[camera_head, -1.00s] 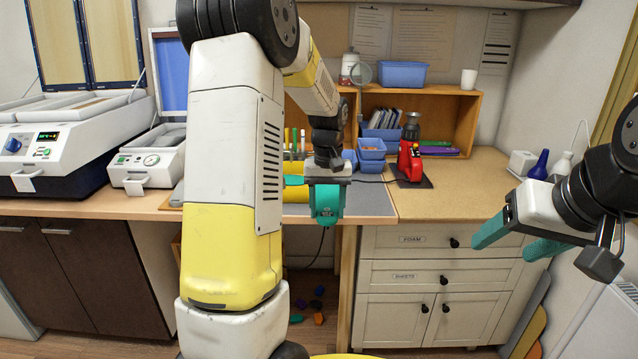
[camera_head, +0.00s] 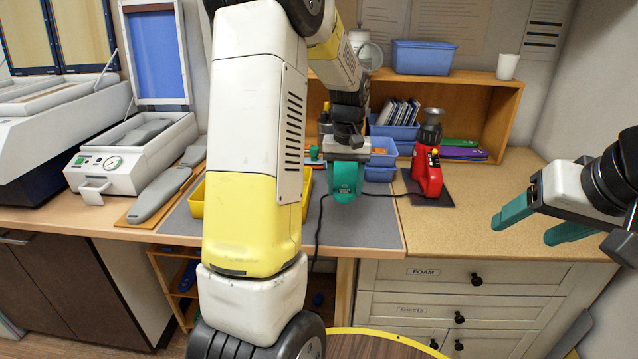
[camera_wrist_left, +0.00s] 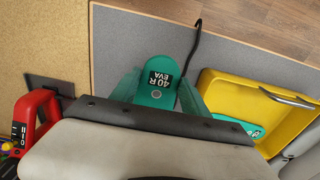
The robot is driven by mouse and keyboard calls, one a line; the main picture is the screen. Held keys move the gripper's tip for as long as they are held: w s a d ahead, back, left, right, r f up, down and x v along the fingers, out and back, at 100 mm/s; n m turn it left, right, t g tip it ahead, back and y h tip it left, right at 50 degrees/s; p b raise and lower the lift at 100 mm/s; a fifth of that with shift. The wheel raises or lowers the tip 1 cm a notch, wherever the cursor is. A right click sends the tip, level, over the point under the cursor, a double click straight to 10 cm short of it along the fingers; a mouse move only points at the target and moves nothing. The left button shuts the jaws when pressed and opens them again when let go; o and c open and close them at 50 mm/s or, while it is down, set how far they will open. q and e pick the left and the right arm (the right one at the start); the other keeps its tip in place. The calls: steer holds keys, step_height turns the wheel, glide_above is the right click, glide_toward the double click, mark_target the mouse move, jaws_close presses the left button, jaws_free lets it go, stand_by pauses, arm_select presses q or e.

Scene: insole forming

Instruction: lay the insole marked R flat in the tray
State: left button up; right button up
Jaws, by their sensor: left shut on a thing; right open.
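A teal insole with a black label reading 40 R EVA (camera_wrist_left: 158,75) is held between the teal fingers of my left gripper (camera_wrist_left: 160,95). In the head view the insole (camera_head: 345,188) hangs above the grey mat. The yellow tray (camera_wrist_left: 236,86) lies on the mat beside the gripper, to the right in the left wrist view. A teal piece with a label (camera_wrist_left: 245,127) shows at the tray's edge, partly hidden by my gripper. In the head view my left arm covers most of the tray (camera_head: 197,197). My right gripper (camera_head: 523,229) is open and empty over the right counter.
A red tool (camera_head: 427,172) stands on a dark pad right of my left gripper. A black cord (camera_head: 321,215) crosses the grey mat (camera_head: 365,225). Blue bins (camera_head: 381,173) stand behind. Grey foot-shaped pieces (camera_head: 160,193) lie on a board at the left. The right counter (camera_head: 480,200) is largely clear.

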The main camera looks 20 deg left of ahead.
arm_select(q)
glide_above(343, 225)
step_height(343, 225, down, 6)
step_height(343, 225, down, 4)
steer(key=shift+r, duration=0.1)
steer(key=shift+c, duration=0.8)
steer(key=o, duration=1.4)
steer(key=shift+o, duration=0.2)
